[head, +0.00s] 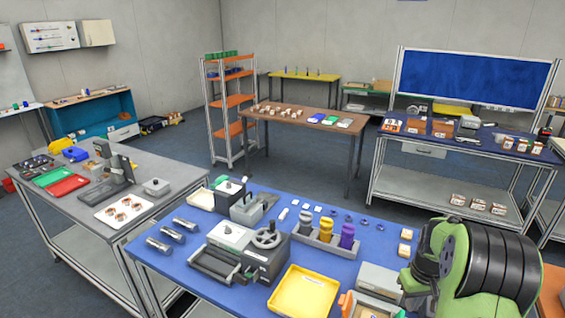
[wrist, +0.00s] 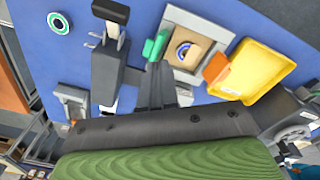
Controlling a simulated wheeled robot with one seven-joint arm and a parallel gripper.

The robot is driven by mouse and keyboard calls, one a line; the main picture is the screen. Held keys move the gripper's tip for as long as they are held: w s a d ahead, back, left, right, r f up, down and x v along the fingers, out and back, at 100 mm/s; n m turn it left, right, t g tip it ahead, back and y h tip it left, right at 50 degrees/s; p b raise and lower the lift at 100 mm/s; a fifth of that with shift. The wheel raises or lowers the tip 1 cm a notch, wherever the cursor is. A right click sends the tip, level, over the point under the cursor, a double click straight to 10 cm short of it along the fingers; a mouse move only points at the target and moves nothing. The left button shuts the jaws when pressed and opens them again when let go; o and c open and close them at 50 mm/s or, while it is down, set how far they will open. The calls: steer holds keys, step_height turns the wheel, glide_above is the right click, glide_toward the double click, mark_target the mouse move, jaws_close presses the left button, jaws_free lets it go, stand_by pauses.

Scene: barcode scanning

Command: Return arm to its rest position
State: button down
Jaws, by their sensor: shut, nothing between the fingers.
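My arm (head: 485,262), green with black ribbed sections, is folded up at the lower right of the head view, over the right end of the blue-topped table (head: 305,210). I cannot make out my gripper in the head view. In the wrist view my gripper (wrist: 157,68) points at the blue tabletop, its dark fingers together with nothing between them. A grey open box (wrist: 202,24) with a round-marked piece inside lies just beyond the fingertips. A green piece (wrist: 155,46) and an orange piece (wrist: 216,69) are at its sides. How far the fingers are above them is unclear.
A yellow tray (head: 303,291), a machine with a handwheel (head: 240,250) and a holder with yellow and purple items (head: 325,240) crowd the blue table. A grey table (head: 160,178) stands left. Open floor (head: 195,150) lies behind, before a brown table (head: 290,117).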

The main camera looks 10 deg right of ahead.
steer(key=s+a+r+t+b, duration=0.1)
steer(key=s+a+r, duration=0.2)
steer(key=a+r, duration=0.3)
steer(key=s+a+r+t+b, duration=0.1)
steer(key=s+a+r+b, duration=0.15)
steer(key=a+r, duration=0.35)
steer(key=s+a+t+b, duration=0.2)
steer(key=s+a+t, duration=0.1)
steer(key=s+a, duration=0.8)
steer(key=s+f, duration=0.1)
steer(key=s, duration=0.3)
steer(key=shift+n, duration=0.4)
steer(key=shift+s+a+r, duration=0.1)
steer(key=shift+s, duration=0.05)
